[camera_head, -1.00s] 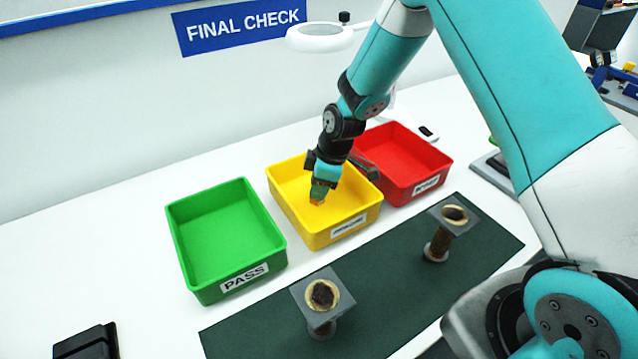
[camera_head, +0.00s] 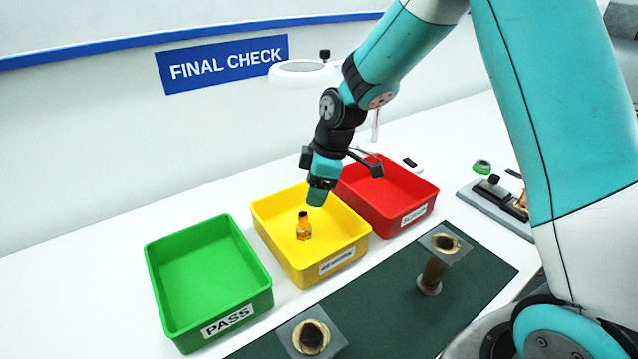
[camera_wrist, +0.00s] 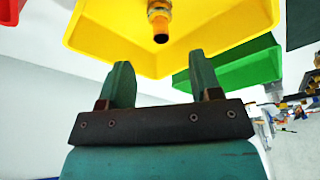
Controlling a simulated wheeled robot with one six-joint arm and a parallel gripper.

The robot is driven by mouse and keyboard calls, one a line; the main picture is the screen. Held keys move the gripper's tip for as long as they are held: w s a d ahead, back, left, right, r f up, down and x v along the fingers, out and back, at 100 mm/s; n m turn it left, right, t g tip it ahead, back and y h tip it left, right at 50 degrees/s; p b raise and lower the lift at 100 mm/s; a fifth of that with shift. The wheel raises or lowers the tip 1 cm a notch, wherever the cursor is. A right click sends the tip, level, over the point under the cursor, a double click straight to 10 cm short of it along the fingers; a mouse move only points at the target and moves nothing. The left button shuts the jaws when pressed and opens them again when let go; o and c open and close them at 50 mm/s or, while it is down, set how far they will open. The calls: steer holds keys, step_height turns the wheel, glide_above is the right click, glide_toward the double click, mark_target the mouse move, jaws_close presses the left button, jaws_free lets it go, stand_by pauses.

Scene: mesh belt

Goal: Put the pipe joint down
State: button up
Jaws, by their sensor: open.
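The pipe joint (camera_head: 304,228) is a small brass-orange piece with a dark top end. It stands upright, or nearly so, inside the yellow bin (camera_head: 287,263), which is labelled REWORK. My gripper (camera_head: 318,197) is above the yellow bin, higher than the joint and apart from it. In the wrist view the two fingers (camera_wrist: 160,82) are spread with nothing between them. The pipe joint (camera_wrist: 159,22) shows there beyond the fingertips, inside the yellow bin (camera_wrist: 205,48).
The green PASS bin (camera_head: 212,262) stands left of the yellow one and the red bin (camera_head: 395,200) right of it. A ring lamp (camera_head: 300,72) hangs behind the bins.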

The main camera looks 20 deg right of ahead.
steer(key=s+a+r+m, duration=0.2)
steer(key=s+a+r, duration=0.2)
steer(key=s+r, duration=0.65)
steer(key=s+a+r+m, duration=0.1)
steer(key=s+m, duration=0.1)
steer(key=s, duration=0.6)
steer(key=s+a+r+m+g+y, duration=0.1)
steer(key=s+r+m, duration=0.1)
steer(key=s, duration=0.6)
steer(key=shift+s+a, duration=0.35)
steer(key=shift+r, duration=0.15)
